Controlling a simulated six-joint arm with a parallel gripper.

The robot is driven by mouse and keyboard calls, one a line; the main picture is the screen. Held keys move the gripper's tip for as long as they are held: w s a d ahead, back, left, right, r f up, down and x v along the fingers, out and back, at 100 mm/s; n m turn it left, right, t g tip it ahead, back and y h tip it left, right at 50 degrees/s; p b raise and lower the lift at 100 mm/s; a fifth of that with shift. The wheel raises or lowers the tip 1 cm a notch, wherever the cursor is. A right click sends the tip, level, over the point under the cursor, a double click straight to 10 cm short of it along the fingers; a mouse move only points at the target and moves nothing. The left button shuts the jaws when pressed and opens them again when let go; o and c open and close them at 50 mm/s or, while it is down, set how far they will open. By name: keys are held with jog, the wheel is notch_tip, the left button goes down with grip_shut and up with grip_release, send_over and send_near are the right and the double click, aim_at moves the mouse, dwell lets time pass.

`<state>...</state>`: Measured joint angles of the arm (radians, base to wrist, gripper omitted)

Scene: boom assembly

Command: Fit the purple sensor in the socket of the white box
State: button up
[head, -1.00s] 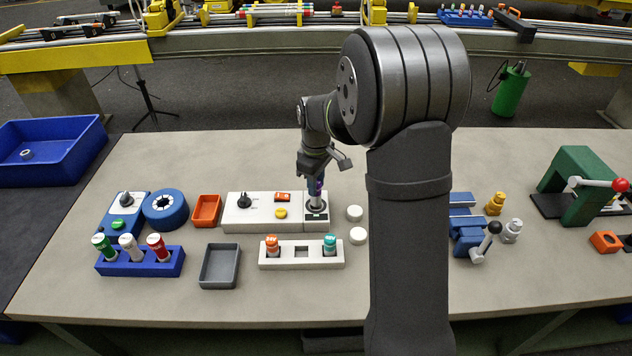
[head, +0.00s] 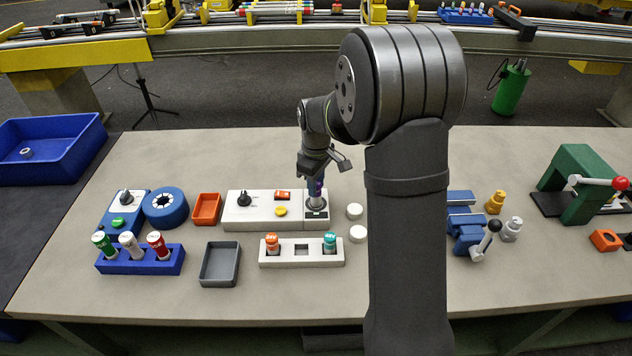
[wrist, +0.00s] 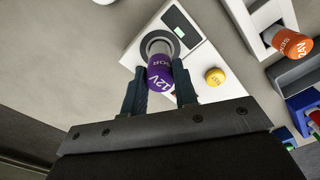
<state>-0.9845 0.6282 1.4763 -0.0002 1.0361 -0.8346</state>
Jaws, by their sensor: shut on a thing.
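The purple sensor (wrist: 159,77), marked 12V, is between the two fingers of my gripper (wrist: 160,90), which are shut on it. Its far end is at the ring-shaped socket (wrist: 162,43) of the white box (head: 256,213). In the head view the purple sensor (head: 316,187) stands roughly upright over the right end of the box, under my gripper (head: 315,180). I cannot tell how deep its lower end sits in the socket, as the sensor covers the opening.
The white rack (head: 273,257) in front of the box holds an orange and a teal sensor, with an empty middle slot. An orange tray (head: 206,209) and a grey tray (head: 220,265) lie to the left.

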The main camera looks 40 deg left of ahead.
jog(key=shift+f, duration=0.3)
dwell(0.4)
jog(key=shift+f, duration=1.1)
jog(key=o, duration=1)
jog(key=shift+r, duration=3.5)
jog(key=shift+f, duration=0.1)
